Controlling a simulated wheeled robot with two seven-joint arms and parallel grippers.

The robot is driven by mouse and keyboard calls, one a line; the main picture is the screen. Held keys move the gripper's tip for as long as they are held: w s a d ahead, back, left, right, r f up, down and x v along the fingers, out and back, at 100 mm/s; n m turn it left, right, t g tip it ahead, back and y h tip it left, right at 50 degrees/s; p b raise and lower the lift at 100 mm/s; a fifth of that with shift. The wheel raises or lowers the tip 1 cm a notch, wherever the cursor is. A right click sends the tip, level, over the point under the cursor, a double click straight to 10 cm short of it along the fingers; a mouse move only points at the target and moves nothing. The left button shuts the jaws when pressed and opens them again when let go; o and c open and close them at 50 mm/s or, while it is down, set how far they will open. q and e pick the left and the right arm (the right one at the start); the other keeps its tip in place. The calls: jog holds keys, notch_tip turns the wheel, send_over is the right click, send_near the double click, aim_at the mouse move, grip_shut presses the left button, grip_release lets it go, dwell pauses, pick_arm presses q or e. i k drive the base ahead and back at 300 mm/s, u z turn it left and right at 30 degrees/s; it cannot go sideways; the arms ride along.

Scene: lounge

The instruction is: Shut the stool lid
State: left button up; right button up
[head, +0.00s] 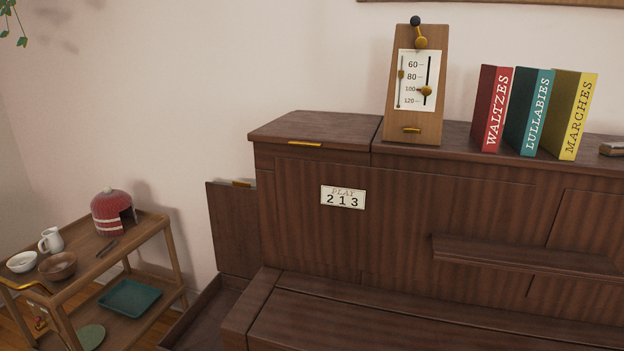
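A dark wooden box, which looks like the stool (190,325), is at the bottom, left of the piano. It is open at the top, and the picture's lower edge cuts it off. A flat dark panel, which looks like its lid (230,225), stands upright at the back of the box. The piano hides the right part of the box and panel. Neither of my grippers is in view.
The dark wooden piano (310,225) fills the right side. A metronome (417,85) and three books (537,112) stand on its top. A wooden trolley (150,240) at left holds a red dome (113,212), a mug (51,240), bowls (58,266) and a teal tray (130,296).

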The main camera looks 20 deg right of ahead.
aim_at(233, 209)
jog(key=u, duration=1.65)
jog(key=i, duration=2.65)
jog(key=z, duration=3.85)
jog(key=i, duration=0.1)
jog(key=z, duration=0.2)
